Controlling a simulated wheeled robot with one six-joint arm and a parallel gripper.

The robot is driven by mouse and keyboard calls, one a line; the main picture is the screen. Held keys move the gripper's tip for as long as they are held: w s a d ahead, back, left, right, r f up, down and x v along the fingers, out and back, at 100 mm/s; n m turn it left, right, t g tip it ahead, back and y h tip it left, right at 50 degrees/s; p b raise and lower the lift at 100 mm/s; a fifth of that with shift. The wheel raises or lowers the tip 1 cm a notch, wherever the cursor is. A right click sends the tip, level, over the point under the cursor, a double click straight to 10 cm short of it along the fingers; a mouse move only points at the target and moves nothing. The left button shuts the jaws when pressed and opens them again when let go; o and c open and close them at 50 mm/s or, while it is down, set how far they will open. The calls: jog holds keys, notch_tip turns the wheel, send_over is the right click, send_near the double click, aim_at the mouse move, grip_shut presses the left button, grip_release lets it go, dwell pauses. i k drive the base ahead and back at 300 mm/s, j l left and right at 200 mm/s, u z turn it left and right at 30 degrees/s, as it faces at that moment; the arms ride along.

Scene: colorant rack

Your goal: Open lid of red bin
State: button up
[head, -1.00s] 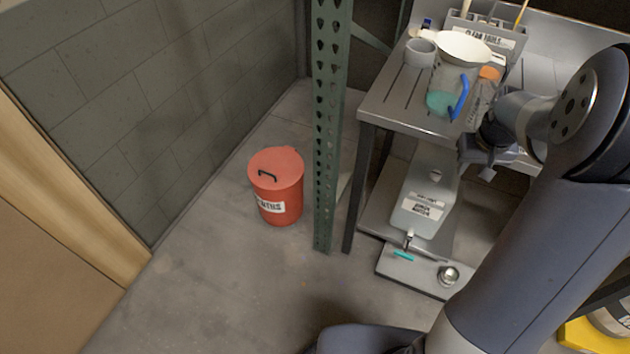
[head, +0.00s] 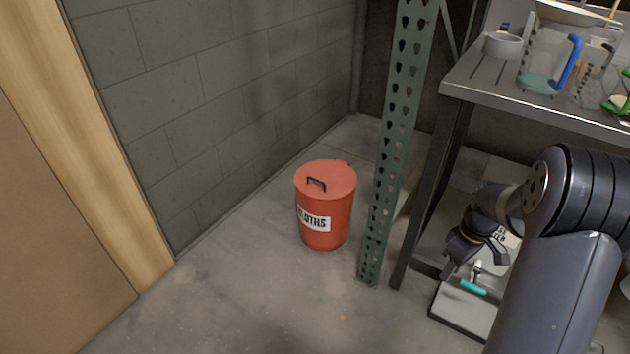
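The red bin (head: 338,226) stands upright on the floor near the block wall in the head view. It has a white label ending in "LOTHS". Its red lid (head: 338,178) is shut, with a dark handle (head: 317,184) on top. My gripper (head: 478,262) is to the right of the bin, beyond the green post and in front of the bench's lower shelf area. It points downward and is well apart from the bin. Its fingers are small and dark, and their opening is hard to make out.
A green perforated post (head: 398,140) stands just right of the bin. A metal bench (head: 480,88) with jugs is at the upper right, above a low tray (head: 452,310) with a teal-handled tap. Floor left and front of the bin is clear. A wooden door frame (head: 95,130) is at left.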

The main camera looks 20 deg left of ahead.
aim_at(321, 180)
jog(key=i+j+u, duration=0.2)
jog(key=u, duration=0.15)
jog(key=i+j+u, duration=0.45)
jog(key=u, duration=0.2)
jog(key=i+j+z, duration=0.35)
jog(key=i, duration=0.15)
jog(key=i+l, duration=0.35)
jog(key=i, duration=0.15)
jog(key=l+z, duration=0.05)
